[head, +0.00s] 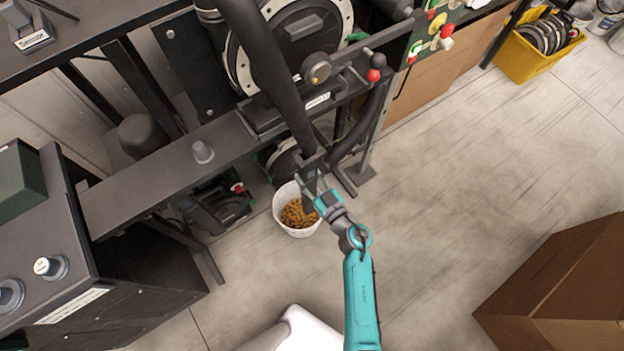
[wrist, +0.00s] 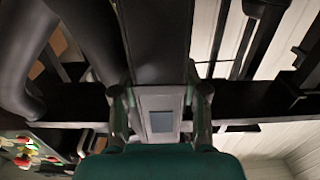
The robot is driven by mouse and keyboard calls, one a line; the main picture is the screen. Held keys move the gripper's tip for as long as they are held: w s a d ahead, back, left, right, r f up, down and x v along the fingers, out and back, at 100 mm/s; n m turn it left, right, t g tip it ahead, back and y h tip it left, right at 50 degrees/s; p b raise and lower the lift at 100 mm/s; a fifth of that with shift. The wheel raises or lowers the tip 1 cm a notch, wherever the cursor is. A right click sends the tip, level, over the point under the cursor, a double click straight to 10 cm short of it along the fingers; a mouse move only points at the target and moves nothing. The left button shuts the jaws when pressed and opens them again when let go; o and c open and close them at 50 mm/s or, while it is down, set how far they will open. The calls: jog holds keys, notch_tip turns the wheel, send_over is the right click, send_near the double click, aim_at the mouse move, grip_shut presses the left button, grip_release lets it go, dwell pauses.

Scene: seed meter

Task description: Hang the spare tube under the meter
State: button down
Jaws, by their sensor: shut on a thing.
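My gripper (head: 316,190) is shut on a dark tube, which I take to be the spare tube (head: 308,202). In the wrist view, my gripper's fingers (wrist: 160,108) stand on either side of a grey section with a small square window (wrist: 161,121). A broad black part lies straight beyond it. The meter (head: 296,30), a round dark housing with a pale bolted rim, is above and left of my gripper in the head view. The held tube is close to the end of a thick black hose (head: 283,95) beside the meter. I cannot tell whether the tube touches the stand.
A white bucket of tan seeds (head: 281,209) stands on the floor just below my gripper. A black stand beam (head: 150,172) runs left of the meter. A cardboard box (head: 560,285) is at lower right, a yellow crate (head: 517,62) at upper right. Floor between is clear.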

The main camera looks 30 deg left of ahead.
jog(key=x, duration=1.2)
dwell(1.0)
dwell(0.5)
jog(key=shift+f, duration=0.45)
dwell(0.6)
jog(key=c, duration=0.5)
grip_release()
jog(key=shift+s+f, duration=0.1)
jog(key=v, duration=1.1)
jog(key=shift+s+d, duration=0.1)
jog(key=shift+d, duration=0.3)
